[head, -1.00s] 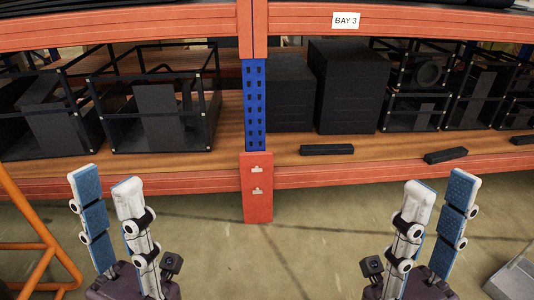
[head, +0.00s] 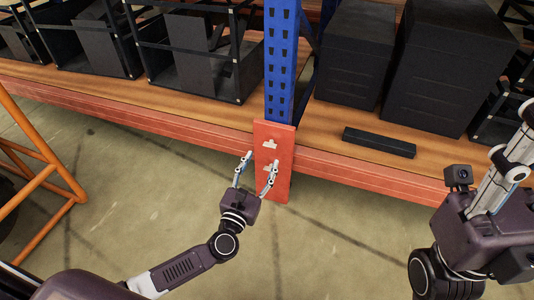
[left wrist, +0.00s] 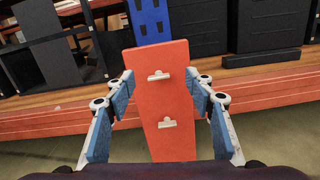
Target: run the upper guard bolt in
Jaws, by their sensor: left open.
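The orange-red guard plate (head: 274,185) stands at the foot of the blue upright (head: 281,60). Two pale T-shaped bolts sit on its face, the upper bolt (head: 270,144) above the lower bolt (head: 268,167). In the left wrist view the upper bolt (left wrist: 159,75) and lower bolt (left wrist: 167,122) both show clearly. My left gripper (head: 262,160) is open and empty in front of the plate. In the left wrist view its fingers are spread either side of the plate, apart from both bolts. My right gripper (head: 512,155) is at the right edge, partly cut off, its opening unclear.
Orange shelf beams (head: 150,135) run either side of the upright. A black bar (head: 379,142) lies on the right shelf, before dark boxes (head: 355,55). An orange tubular frame (head: 38,165) stands at left. The floor before the rack is clear.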

